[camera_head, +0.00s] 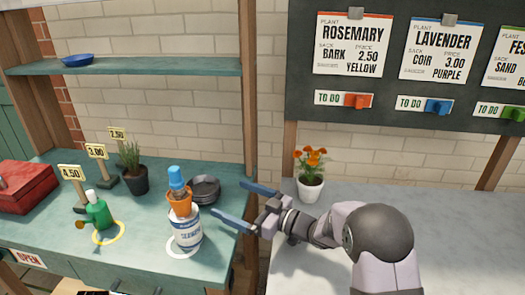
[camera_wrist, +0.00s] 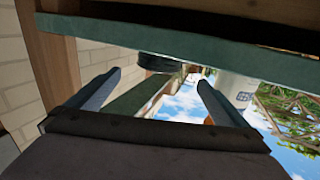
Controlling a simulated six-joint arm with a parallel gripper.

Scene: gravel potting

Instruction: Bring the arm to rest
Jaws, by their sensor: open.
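My gripper (camera_head: 229,201) is open and empty, its two blue fingers spread apart. In the head view it points left, at the right end of the green bench, close to the stack of dark saucers (camera_head: 205,188) and the white labelled tin (camera_head: 187,232). An orange pot (camera_head: 179,203) with a blue-capped thing in it sits on top of the tin. In the wrist view the fingers (camera_wrist: 158,80) frame a gap with nothing held. The bench edge (camera_wrist: 190,45) runs across the top of that view.
A pot of orange flowers (camera_head: 311,190) stands on the pale counter (camera_head: 450,225) behind my arm. A shelf (camera_head: 150,66) with a blue bowl (camera_head: 78,60) hangs above.

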